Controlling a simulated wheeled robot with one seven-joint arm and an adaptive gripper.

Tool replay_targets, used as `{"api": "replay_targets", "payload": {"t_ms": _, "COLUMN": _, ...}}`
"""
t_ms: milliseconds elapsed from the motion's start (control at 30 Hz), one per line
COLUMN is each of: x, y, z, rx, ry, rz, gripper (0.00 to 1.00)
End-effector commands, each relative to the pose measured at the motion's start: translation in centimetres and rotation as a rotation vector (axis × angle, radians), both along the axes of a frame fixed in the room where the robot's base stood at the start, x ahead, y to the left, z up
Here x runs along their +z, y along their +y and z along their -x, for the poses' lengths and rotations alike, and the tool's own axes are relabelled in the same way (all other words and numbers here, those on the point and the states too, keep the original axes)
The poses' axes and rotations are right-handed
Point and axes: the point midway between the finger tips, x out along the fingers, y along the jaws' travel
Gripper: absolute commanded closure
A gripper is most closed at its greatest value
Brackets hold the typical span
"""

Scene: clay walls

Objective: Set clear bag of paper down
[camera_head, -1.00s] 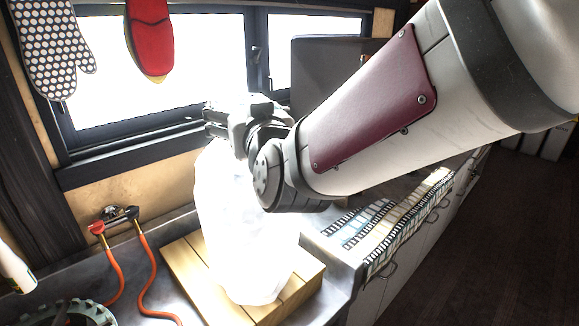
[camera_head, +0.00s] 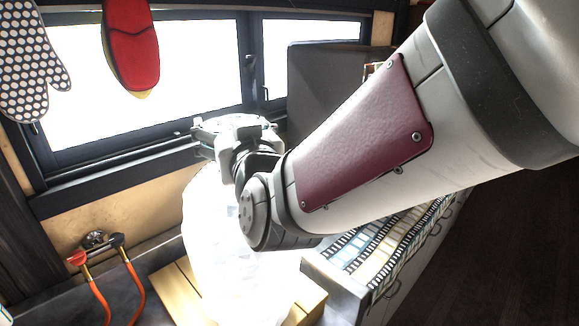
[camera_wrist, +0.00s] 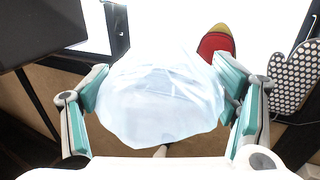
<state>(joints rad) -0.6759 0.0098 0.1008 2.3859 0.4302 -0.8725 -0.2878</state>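The clear bag of paper (camera_head: 215,250) is a pale, whitish, translucent bag, nearly washed out by the light in the head view. It hangs below my gripper (camera_head: 222,135), in front of the wooden board (camera_head: 172,297). Its lower end is cut off by the frame, so I cannot tell whether it touches the board. In the wrist view the bag (camera_wrist: 160,100) fills the space between the two teal-padded fingers of my gripper (camera_wrist: 165,95). The fingers are wide apart, with the bag against both pads.
A dark counter carries a tap with orange hoses (camera_head: 94,285) at left. A film-strip patterned cloth (camera_head: 375,250) covers the cabinet at right. A dotted mitt (camera_head: 30,70) and a red mitt (camera_head: 130,45) hang by the window. A dark panel (camera_head: 325,90) stands behind my arm.

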Motion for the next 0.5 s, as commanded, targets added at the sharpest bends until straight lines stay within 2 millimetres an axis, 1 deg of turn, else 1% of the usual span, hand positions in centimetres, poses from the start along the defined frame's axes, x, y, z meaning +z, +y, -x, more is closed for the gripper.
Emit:
{"api": "replay_targets", "payload": {"t_ms": 33, "x": -0.01, "y": -0.01, "z": -0.03, "rx": 0.0, "ry": 0.0, "rz": 0.0, "gripper": 0.4}}
{"api": "replay_targets", "payload": {"t_ms": 300, "x": 0.0, "y": 0.0, "z": -0.04, "rx": 0.0, "ry": 0.0, "rz": 0.0, "gripper": 1.0}}
{"api": "replay_targets", "payload": {"t_ms": 500, "x": 0.17, "y": 0.0, "z": -0.04, "rx": -0.001, "ry": -0.002, "rz": -0.002, "gripper": 1.0}}
